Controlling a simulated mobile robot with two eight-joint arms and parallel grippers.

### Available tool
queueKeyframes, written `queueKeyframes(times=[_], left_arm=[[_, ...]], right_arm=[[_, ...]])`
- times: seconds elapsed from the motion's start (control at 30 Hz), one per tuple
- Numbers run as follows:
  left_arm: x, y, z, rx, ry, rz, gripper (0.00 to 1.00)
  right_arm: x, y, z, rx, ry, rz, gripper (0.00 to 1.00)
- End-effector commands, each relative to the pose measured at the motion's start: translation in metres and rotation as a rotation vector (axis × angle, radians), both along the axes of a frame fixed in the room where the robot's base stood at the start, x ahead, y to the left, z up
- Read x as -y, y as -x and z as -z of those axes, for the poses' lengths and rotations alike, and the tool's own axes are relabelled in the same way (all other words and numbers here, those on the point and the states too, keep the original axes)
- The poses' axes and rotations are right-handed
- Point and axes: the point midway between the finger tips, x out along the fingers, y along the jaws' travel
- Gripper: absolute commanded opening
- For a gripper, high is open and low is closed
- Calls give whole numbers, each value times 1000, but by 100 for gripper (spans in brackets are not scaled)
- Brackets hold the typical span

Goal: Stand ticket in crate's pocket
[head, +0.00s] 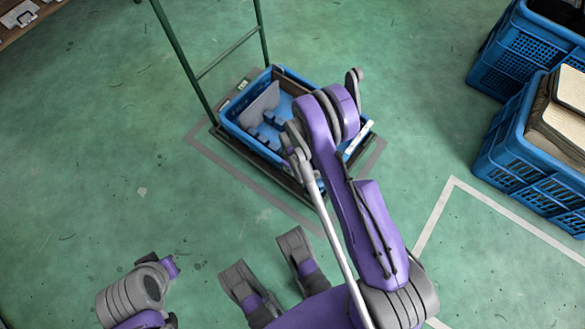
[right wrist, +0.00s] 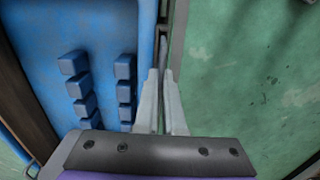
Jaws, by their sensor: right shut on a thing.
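The blue crate (head: 232,128) stands on a low dark dolly, with its open top facing up. My right arm reaches over it and hides part of its right and near sides. My right gripper (right wrist: 160,85) is at the crate's wall in the right wrist view, with its fingers close together. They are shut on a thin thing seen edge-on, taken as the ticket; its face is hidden. The crate's blue inside (right wrist: 100,30) lies left of the fingers. I cannot make out the pocket or whether the ticket touches it. My left gripper is not in view.
A grey panel (head: 262,104) leans inside the crate beside small blue blocks (right wrist: 75,65). A green frame (head: 182,62) rises behind it. Blue crates (head: 520,160) stand at the right, one holding brown and cream things. Green floor is clear on the left.

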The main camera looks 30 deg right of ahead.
Motion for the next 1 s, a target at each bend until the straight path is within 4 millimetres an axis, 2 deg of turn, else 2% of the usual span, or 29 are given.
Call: queueKeyframes(times=[0.4,0.8,1.0], left_arm=[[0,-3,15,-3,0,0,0],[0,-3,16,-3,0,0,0],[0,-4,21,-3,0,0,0]], right_arm=[[0,0,17,1,0,0,0],[0,0,17,1,0,0,0],[0,0,24,0,0,0,0]])
